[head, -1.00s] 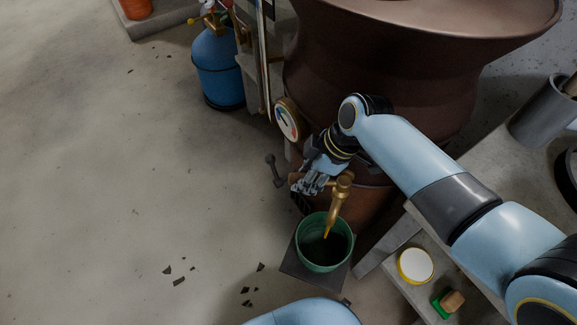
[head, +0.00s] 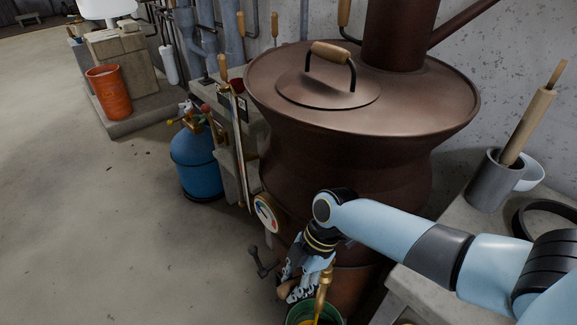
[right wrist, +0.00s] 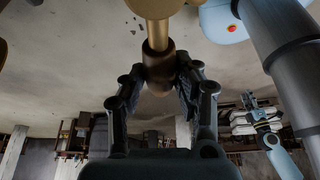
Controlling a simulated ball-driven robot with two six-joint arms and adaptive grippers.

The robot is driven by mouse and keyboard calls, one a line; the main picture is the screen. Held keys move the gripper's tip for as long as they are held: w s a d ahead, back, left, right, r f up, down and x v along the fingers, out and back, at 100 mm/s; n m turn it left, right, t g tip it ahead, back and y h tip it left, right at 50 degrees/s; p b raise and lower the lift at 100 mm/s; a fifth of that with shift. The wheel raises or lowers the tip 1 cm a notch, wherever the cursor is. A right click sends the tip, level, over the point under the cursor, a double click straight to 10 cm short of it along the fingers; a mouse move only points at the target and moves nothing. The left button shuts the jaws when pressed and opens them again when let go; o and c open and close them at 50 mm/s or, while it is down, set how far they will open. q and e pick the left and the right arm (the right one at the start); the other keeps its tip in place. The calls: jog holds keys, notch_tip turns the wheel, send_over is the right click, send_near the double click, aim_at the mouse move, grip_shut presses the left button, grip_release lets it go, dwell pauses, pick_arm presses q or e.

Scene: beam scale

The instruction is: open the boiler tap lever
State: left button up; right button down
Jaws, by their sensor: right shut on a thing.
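The boiler's brass tap (head: 325,284) points down over a green bucket (head: 299,315), which is cut off at the bottom edge of the head view. My right gripper (head: 292,288) is beside the tap at the boiler's front. In the right wrist view, its dark fingers (right wrist: 158,82) are closed on both sides of the tap lever's brown wooden grip (right wrist: 158,66), at the end of a brass rod. Something yellow shows in the bucket under the spout; I cannot tell if it is liquid. My left gripper (right wrist: 252,118) appears small in the right wrist view, away from the tap.
The copper-brown boiler (head: 345,150) has a lid and a round gauge (head: 266,213). A dark handle (head: 262,262) sticks out left of the tap. A blue gas bottle (head: 197,160) stands further left. A grey pot (head: 492,182) stands on the right ledge.

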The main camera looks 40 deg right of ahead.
aim_at(295, 283)
jog(key=c, duration=1)
grip_release()
notch_tip(295, 283, up, 10)
jog(key=shift+s, duration=0.15)
